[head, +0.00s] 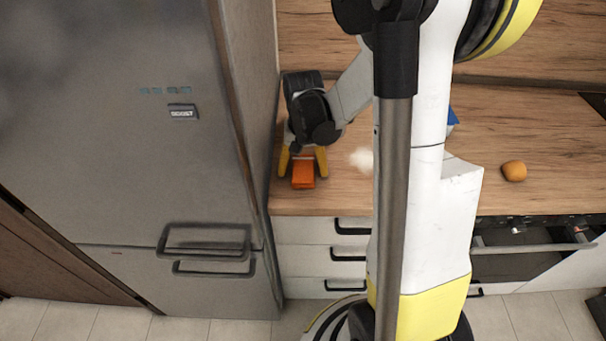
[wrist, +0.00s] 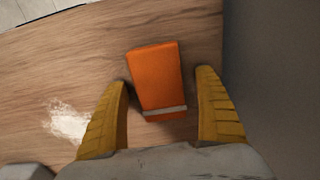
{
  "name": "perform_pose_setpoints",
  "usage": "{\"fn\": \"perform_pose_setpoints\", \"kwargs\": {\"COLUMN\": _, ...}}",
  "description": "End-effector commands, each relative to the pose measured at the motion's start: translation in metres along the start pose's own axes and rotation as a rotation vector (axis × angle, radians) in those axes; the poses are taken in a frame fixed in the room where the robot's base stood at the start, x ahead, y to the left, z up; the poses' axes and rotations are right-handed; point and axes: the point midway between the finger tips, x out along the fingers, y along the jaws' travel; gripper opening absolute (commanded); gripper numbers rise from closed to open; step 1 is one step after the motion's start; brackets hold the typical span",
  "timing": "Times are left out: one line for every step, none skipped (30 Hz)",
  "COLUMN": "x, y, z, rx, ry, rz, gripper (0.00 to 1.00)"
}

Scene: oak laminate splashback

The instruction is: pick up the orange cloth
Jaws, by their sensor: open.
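The orange cloth (head: 303,173) is a folded block lying on the wooden counter near its front left corner. In the wrist view the orange cloth (wrist: 156,78) shows a pale band across its near end. My gripper (head: 302,164) is over the counter with its yellow fingers spread on either side of the cloth. In the wrist view my gripper (wrist: 163,105) is open, the near end of the cloth lies between the fingers, and a gap shows on both sides. I cannot tell the height of the fingertips above the counter.
A tall grey fridge (head: 130,120) stands close on the left of the counter (head: 335,200). A white powdery patch (wrist: 68,122) lies left of the cloth in the wrist view. An orange-brown round item (head: 514,171) sits farther right, above the oven (head: 525,255). A blue thing (head: 452,119) is partly hidden.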

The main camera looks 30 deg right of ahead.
Motion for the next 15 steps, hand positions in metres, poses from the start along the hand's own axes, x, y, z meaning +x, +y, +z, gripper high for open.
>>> {"fn": "perform_pose_setpoints", "kwargs": {"x": 0.0013, "y": 0.0, "z": 0.0, "rx": 0.0, "ry": 0.0, "rz": 0.0, "gripper": 0.81}}
{"fn": "perform_pose_setpoints", "kwargs": {"x": 0.0008, "y": 0.0, "z": 0.0001, "rx": 0.0, "ry": 0.0, "rz": 0.0, "gripper": 0.81}}
{"fn": "perform_pose_setpoints", "kwargs": {"x": 0.0001, "y": 0.0, "z": 0.0001, "rx": 0.0, "ry": 0.0, "rz": 0.0, "gripper": 0.81}}
{"fn": "perform_pose_setpoints", "kwargs": {"x": -0.0001, "y": 0.0, "z": 0.0001, "rx": 0.0, "ry": 0.0, "rz": 0.0, "gripper": 0.81}}
{"fn": "perform_pose_setpoints", "kwargs": {"x": -0.0002, "y": 0.0001, "z": 0.0001, "rx": 0.0, "ry": 0.0, "rz": 0.0, "gripper": 0.81}}
{"fn": "perform_pose_setpoints", "kwargs": {"x": -0.0003, "y": 0.0, "z": 0.0001, "rx": 0.0, "ry": 0.0, "rz": 0.0, "gripper": 0.76}}
{"fn": "perform_pose_setpoints", "kwargs": {"x": -0.0003, "y": 0.0, "z": 0.0002, "rx": 0.0, "ry": 0.0, "rz": 0.0, "gripper": 0.67}}
{"fn": "perform_pose_setpoints", "kwargs": {"x": -0.0003, "y": 0.0, "z": 0.0001, "rx": 0.0, "ry": 0.0, "rz": 0.0, "gripper": 0.57}}
{"fn": "perform_pose_setpoints", "kwargs": {"x": -0.0003, "y": 0.0, "z": 0.0002, "rx": 0.0, "ry": 0.0, "rz": 0.0, "gripper": 0.45}}
{"fn": "perform_pose_setpoints", "kwargs": {"x": -0.0004, "y": 0.0, "z": 0.0002, "rx": 0.0, "ry": 0.0, "rz": 0.0, "gripper": 0.36}}
{"fn": "perform_pose_setpoints", "kwargs": {"x": -0.0003, "y": 0.0, "z": 0.0002, "rx": 0.0, "ry": 0.0, "rz": 0.0, "gripper": 0.27}}
{"fn": "perform_pose_setpoints", "kwargs": {"x": -0.0004, "y": 0.0, "z": 0.0002, "rx": 0.0, "ry": 0.0, "rz": 0.0, "gripper": 0.25}}
{"fn": "perform_pose_setpoints", "kwargs": {"x": -0.0003, "y": 0.0, "z": 0.0002, "rx": 0.0, "ry": 0.0, "rz": 0.0, "gripper": 0.25}}
{"fn": "perform_pose_setpoints", "kwargs": {"x": -0.0004, "y": 0.0, "z": 0.0001, "rx": 0.0, "ry": 0.0, "rz": 0.0, "gripper": 0.25}}
{"fn": "perform_pose_setpoints", "kwargs": {"x": -0.0004, "y": 0.0, "z": 0.0002, "rx": 0.0, "ry": 0.0, "rz": 0.0, "gripper": 0.24}}
